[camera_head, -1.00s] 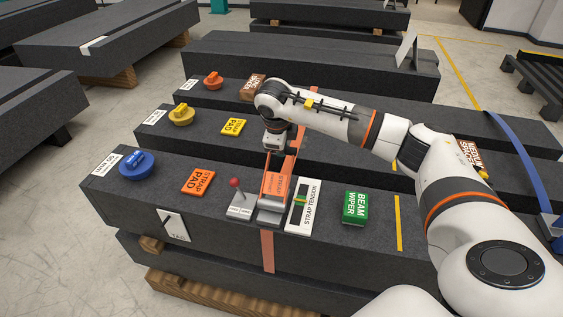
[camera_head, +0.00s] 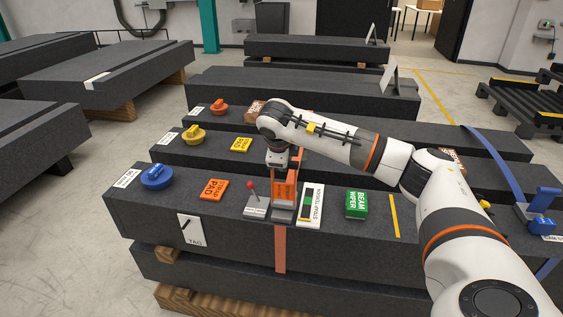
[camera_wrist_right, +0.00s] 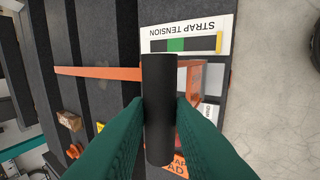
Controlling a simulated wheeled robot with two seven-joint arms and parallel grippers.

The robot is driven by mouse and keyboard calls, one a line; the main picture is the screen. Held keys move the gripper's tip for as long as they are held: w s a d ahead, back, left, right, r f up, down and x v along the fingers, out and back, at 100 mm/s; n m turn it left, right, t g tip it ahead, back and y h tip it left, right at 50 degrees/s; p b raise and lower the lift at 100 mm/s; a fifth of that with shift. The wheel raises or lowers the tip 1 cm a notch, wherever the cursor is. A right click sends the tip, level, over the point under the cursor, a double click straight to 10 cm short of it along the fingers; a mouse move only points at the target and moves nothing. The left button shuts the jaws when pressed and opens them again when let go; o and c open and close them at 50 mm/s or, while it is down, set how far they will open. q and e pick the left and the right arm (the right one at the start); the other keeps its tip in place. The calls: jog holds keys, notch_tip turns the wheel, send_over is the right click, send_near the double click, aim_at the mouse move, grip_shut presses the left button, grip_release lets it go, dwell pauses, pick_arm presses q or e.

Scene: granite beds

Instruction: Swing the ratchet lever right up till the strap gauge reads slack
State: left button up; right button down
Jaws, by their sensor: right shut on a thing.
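The orange ratchet lever (camera_head: 284,192) stands raised on its base on the front granite beam. My right gripper (camera_head: 279,162) is at its top. In the right wrist view, the green fingers (camera_wrist_right: 158,122) are shut on the lever's black handle (camera_wrist_right: 158,75), one on each side. The white strap gauge (camera_head: 317,192) lies just right of the ratchet. In the wrist view, the gauge (camera_wrist_right: 190,23) reads "STRAP TENSION"; its dark bar has a green band, and a yellow mark sits at its right end. My left gripper is not in view.
A small red-knobbed lever (camera_head: 251,190) stands just left of the ratchet. A green beam wiper (camera_head: 356,205), an orange strap pad (camera_head: 213,190) and a blue knob (camera_head: 157,177) lie on the same beam. The orange strap (camera_head: 280,250) hangs down its front.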

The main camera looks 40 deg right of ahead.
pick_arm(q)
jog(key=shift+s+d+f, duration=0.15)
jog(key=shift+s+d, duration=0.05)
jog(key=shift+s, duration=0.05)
pick_arm(e)
jog(key=shift+s+a+f, duration=0.45)
jog(key=shift+f, duration=0.3)
jog(key=c, duration=1.4)
grip_release()
jog(key=shift+w+d+f, duration=0.1)
jog(key=shift+o, duration=0.7)
jog(key=shift+w+d+f, duration=0.15)
jog(key=shift+w+d, duration=0.05)
jog(key=shift+w, duration=0.15)
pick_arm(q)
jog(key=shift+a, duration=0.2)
pick_arm(e)
jog(key=v, duration=1.2)
jog(key=shift+r, duration=0.2)
